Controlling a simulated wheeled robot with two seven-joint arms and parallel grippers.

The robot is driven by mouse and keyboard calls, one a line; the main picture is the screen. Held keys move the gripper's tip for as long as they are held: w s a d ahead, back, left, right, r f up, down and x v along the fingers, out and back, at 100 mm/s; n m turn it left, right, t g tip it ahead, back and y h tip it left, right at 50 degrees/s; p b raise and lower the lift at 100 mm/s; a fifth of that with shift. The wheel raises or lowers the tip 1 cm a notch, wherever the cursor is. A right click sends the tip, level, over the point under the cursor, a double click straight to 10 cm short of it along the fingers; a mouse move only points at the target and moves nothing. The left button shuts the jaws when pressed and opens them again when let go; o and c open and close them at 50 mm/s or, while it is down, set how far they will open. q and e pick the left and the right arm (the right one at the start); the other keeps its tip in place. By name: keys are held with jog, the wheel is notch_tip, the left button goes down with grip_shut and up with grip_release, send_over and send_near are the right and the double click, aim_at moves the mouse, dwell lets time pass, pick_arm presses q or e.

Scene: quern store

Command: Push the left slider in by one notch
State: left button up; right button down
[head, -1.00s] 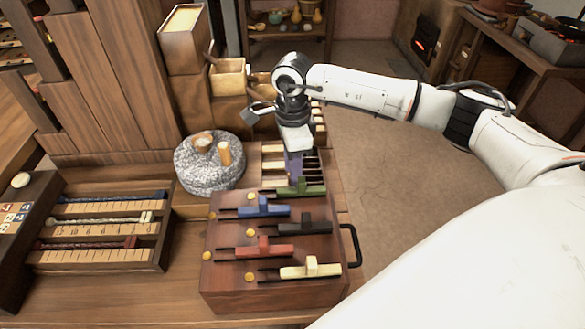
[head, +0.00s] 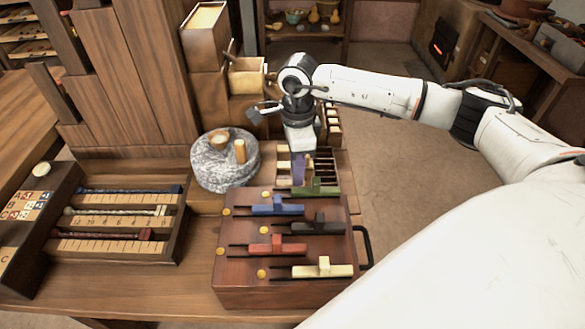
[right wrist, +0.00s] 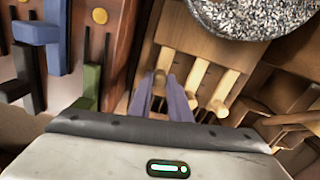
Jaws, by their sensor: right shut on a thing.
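A slotted wooden rack (head: 326,166) with several pale wooden sliders lies behind the dark red box. In the right wrist view, the pale sliders run side by side in the rack, and the leftmost slider (right wrist: 160,86) shows between my fingers. My right gripper (right wrist: 161,77), with purple fingers, is shut on this slider. In the head view the same gripper (head: 298,178) points down at the rack, and its fingers partly hide the sliders. I cannot read the notches. My left gripper is not in view.
The dark red box (head: 285,292) with coloured sliding handles stands just in front of my right gripper. A speckled stone quern (head: 222,172) stands to the left. A wooden tray with ruled strips (head: 115,247) lies farther left. Open floor (head: 400,190) is to the right.

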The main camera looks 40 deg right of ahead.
jog(key=c, duration=1.6)
grip_release()
jog(key=shift+c, duration=0.2)
notch_tip(320, 180, up, 10)
jog(key=shift+r+p, duration=0.25)
jog(key=shift+p, duration=0.1)
jog(key=shift+w, duration=0.1)
